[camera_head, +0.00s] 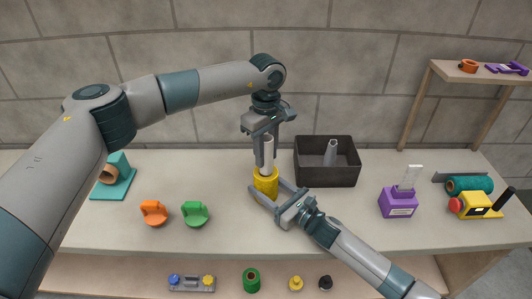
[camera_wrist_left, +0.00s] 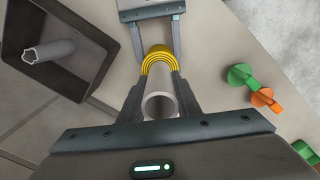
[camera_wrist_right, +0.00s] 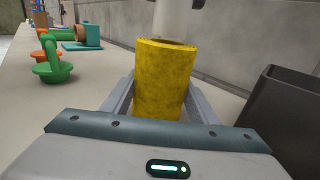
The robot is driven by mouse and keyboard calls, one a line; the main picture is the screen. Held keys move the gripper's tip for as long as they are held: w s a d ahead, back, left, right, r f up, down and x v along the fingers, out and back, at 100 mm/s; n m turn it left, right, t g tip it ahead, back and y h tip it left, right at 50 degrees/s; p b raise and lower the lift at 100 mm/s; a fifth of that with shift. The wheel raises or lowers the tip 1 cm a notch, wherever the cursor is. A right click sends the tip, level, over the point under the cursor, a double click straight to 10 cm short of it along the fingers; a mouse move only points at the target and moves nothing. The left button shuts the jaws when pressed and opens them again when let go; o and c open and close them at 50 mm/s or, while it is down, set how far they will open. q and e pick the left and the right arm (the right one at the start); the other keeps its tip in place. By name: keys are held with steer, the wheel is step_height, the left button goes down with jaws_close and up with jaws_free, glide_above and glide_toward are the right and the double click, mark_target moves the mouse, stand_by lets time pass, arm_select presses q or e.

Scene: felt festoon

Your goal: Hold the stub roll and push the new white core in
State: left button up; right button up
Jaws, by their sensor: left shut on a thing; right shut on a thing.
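The stub roll (camera_head: 266,184) is a short yellow felt roll standing upright on the table. My right gripper (camera_head: 266,191) is shut on it from the front right; its fingers flank the yellow roll (camera_wrist_right: 160,80) in the right wrist view. The white core (camera_head: 267,155) is a pale tube, upright, with its lower end at the top of the yellow roll. My left gripper (camera_head: 265,152) is shut on the core from above. In the left wrist view the core's open end (camera_wrist_left: 160,104) shows between the fingers, with the yellow roll (camera_wrist_left: 159,60) beyond it. How deep the core sits is hidden.
A dark open box (camera_head: 312,174) with a grey tube (camera_head: 330,153) stands just right of the roll. Orange (camera_head: 153,212) and green (camera_head: 194,213) pieces lie to the left. A purple stand (camera_head: 397,203) and a yellow tape dispenser (camera_head: 477,206) stand at the right.

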mark_target(266, 164)
arm_select(q)
steer(key=shift+f, duration=2)
steer(key=shift+r, duration=0.2)
steer(key=shift+r, duration=1.85)
steer(key=shift+a, duration=0.1)
steer(key=shift+f, duration=2)
steer(key=o, duration=1.1)
steer(key=shift+o, duration=0.2)
steer(key=shift+r, duration=0.1)
step_height(266, 164, up, 12)
steer(key=shift+w+f, duration=0.1)
